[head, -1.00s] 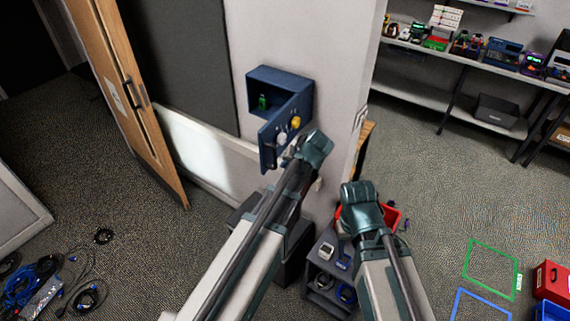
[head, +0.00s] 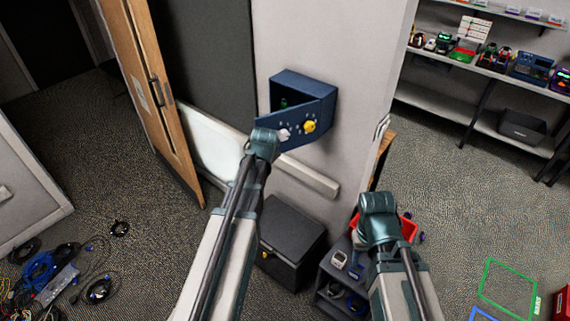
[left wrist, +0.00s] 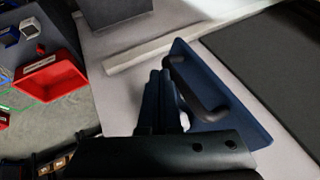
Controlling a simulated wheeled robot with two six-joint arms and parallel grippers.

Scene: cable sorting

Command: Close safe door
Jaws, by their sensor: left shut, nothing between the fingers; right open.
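The blue safe (head: 312,80) is fixed to the pale wall. A small green item (head: 284,103) shows inside. My left gripper (head: 264,142) is at the door's free edge, shut and empty. In the left wrist view its fingers (left wrist: 160,98) are together beside the blue door panel (left wrist: 228,98); I cannot tell whether they touch it. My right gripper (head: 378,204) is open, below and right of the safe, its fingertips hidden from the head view.
A wall rail (head: 308,178) runs below the safe. A dark box (head: 293,240) and a grey shelf unit with a red bin (head: 411,226) stand lower down. A wooden door (head: 150,100) is at the left. Cables lie on the floor at lower left.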

